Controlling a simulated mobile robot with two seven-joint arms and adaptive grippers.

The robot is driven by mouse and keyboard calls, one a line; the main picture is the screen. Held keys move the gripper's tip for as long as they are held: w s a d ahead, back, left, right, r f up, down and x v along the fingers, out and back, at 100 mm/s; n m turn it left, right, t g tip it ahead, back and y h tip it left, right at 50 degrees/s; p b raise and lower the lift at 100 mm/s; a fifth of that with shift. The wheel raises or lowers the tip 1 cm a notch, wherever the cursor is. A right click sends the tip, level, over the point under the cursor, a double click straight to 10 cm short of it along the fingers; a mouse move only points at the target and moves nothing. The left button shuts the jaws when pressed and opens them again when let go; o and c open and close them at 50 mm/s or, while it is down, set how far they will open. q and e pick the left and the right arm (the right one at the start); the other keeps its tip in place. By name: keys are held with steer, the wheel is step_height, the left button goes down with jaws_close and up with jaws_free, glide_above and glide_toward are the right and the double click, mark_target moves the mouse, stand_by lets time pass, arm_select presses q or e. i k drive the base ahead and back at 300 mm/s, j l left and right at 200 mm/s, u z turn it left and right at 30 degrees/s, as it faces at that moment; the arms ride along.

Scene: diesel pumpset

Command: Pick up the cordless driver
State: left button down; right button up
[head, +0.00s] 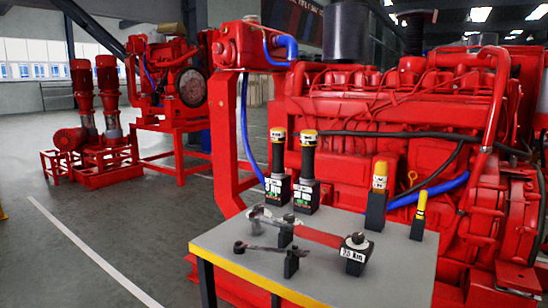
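Two similar black upright tools with yellow tops stand on the grey table near its back left edge, one on the left (278,155) and one on the right (308,158). Each rises from a black labelled block. A shorter orange-topped tool (380,178) stands in a black block to their right. A yellow-handled tool (421,208) stands in another block at the far right. I cannot tell for sure which of these is the cordless driver. Neither of my grippers shows in the head view.
The grey table (215,240) has a yellow front edge. Wrenches lie on holders, with a red-handled tool (318,236) and a block labelled 75 Nm (354,253). A large red engine (350,110) stands close behind. Open floor (60,270) lies left.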

mark_target(279, 135)
steer(key=i+j+z, duration=0.1)
steer(key=j, duration=0.25)
steer(key=i+j+z, duration=0.1)
steer(key=i+j, duration=0.15)
steer(key=j, duration=0.15)
steer(key=i+j+z, duration=0.1)
steer(key=j, duration=0.25)
